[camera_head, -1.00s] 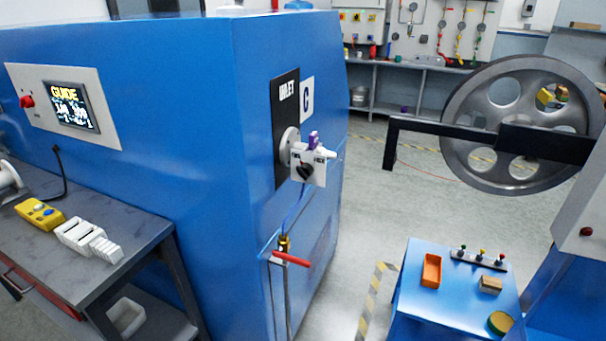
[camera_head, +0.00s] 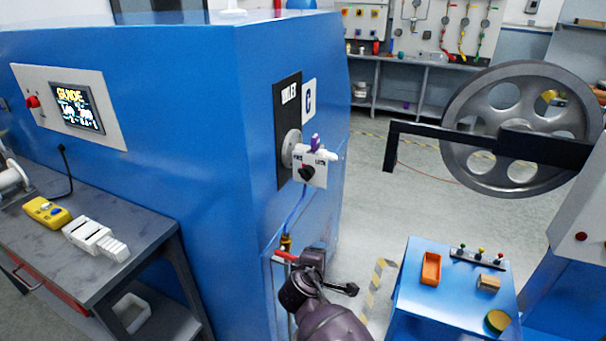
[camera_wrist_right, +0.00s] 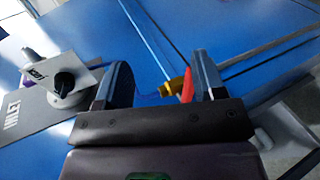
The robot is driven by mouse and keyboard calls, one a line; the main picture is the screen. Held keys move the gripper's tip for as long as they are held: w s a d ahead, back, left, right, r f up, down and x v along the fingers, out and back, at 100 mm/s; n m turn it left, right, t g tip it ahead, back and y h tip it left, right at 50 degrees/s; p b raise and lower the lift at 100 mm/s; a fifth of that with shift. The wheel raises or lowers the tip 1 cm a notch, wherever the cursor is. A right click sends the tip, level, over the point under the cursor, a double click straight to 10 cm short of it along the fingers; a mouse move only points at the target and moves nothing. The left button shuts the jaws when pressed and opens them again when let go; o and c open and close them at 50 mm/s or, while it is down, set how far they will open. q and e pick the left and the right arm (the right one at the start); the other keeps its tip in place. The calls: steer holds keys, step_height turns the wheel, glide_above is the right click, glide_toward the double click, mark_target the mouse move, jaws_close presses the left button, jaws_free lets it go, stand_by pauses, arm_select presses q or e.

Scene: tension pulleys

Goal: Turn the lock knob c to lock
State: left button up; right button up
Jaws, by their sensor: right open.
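The lock knob c is a small black knob (camera_head: 307,173) on a white plate, on a fitting on the blue machine's end face, under the letter C sign (camera_head: 309,97). In the right wrist view the black knob (camera_wrist_right: 65,84) is at the left, outside my fingers. My right gripper (camera_wrist_right: 160,75) is open with nothing held. A yellow fitting and a red handle (camera_wrist_right: 187,85) show between its fingers, but I cannot tell how close they are. In the head view my right arm comes up from the bottom, below the knob and apart from it. My left gripper is not in view.
A purple-topped lever (camera_head: 315,142) sits above the knob. A pipe with a red handle (camera_head: 285,257) runs below it, near my right arm. A large spoked wheel (camera_head: 520,125) on a black bar and a blue table (camera_head: 410,310) stand at the right. Floor between is clear.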

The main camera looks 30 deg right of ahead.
mark_target(303, 177)
steer(key=w+a+r+n+h, duration=0.2)
steer(key=w+a+r+h, duration=0.1)
steer(key=w+r, duration=0.3)
steer(key=w+a+r+n+h, duration=0.2)
steer(key=w+a+r+h, duration=0.15)
steer(key=r, duration=0.55)
steer(key=shift+t+y, duration=0.3)
steer(key=shift+y, duration=0.05)
steer(key=p+x, duration=0.2)
steer(key=x, duration=0.8)
steer(key=shift+x, duration=0.85)
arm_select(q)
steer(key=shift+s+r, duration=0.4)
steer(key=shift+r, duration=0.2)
